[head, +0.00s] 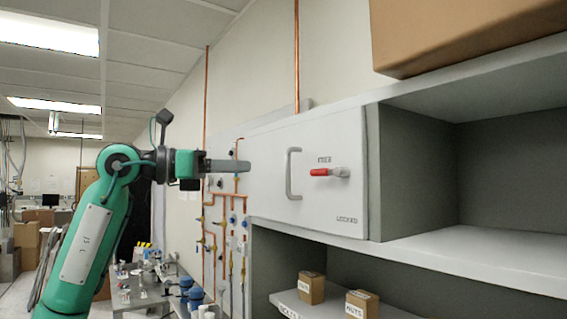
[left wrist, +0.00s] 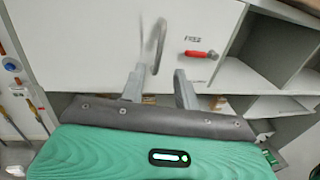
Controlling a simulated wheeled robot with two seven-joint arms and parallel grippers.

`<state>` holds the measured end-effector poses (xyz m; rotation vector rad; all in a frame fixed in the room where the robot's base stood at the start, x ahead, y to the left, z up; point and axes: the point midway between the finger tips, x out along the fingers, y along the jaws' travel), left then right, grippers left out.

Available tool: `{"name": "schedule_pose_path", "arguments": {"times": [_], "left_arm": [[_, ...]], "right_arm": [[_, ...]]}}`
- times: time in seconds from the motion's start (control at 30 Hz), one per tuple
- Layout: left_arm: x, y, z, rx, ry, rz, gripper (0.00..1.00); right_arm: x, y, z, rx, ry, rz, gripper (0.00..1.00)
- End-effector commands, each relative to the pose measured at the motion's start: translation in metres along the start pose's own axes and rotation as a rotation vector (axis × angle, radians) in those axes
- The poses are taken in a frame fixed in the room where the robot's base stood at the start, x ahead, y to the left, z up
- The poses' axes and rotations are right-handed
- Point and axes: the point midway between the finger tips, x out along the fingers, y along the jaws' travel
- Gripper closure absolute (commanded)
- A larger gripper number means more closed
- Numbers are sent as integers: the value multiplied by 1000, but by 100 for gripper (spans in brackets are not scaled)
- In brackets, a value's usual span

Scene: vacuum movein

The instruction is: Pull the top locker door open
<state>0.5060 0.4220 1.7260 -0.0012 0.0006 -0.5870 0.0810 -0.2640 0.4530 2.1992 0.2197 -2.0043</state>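My right gripper is not in view.
A cardboard box (head: 460,35) sits on top of the locker unit. Open shelves (head: 500,250) are right of and below the door, with small boxes (head: 312,287) on a lower shelf. Copper pipes (head: 207,215) run along the wall behind my gripper.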

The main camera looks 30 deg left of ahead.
Motion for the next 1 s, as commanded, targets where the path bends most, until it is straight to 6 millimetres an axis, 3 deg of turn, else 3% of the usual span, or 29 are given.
{"name": "schedule_pose_path", "arguments": {"times": [0.2,0.43,0.6,0.9,1.0], "left_arm": [[50,-1,4,-2,1,-5,68],[86,-1,3,-2,0,-3,68],[98,0,1,-2,0,-3,68],[99,0,0,-2,-1,-2,68],[99,0,0,-2,-1,-2,88]], "right_arm": [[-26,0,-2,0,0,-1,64],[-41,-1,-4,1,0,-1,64],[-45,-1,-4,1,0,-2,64],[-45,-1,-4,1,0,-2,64],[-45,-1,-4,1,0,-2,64]]}}
